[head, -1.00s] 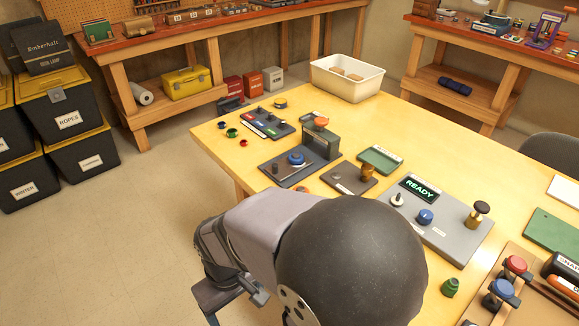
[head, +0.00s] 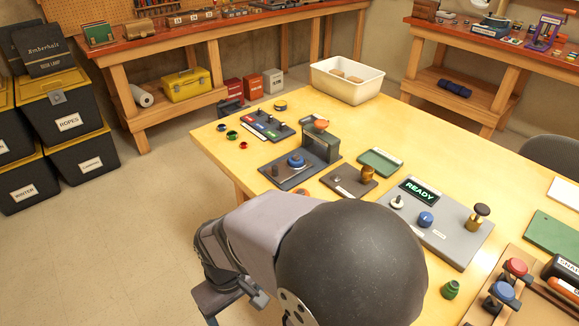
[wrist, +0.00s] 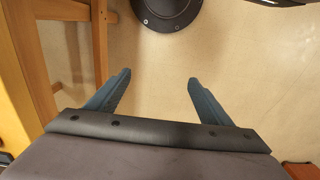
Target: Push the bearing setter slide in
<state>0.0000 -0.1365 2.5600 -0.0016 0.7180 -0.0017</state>
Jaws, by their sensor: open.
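A dark-based device with a grey upright housing (head: 321,145) stands at the left part of the yellow table. A blue round knob (head: 296,160) sits on its flat plate, beside the housing. It may be the bearing setter; no name is readable, and I cannot tell how far its slide is in. My gripper (wrist: 158,90) is open and empty in the wrist view, its two blue-grey fingers wide apart over the floor. It is away from the device, which does not show in the wrist view. I cannot make out my fingers in the head view.
A grey panel (head: 455,240) with a lit READY display (head: 420,190) and several knobs lies right of the device. A small brown plate (head: 340,182) with a brass knob and a green tray (head: 380,161) lie between. A white bin (head: 347,86) stands behind.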

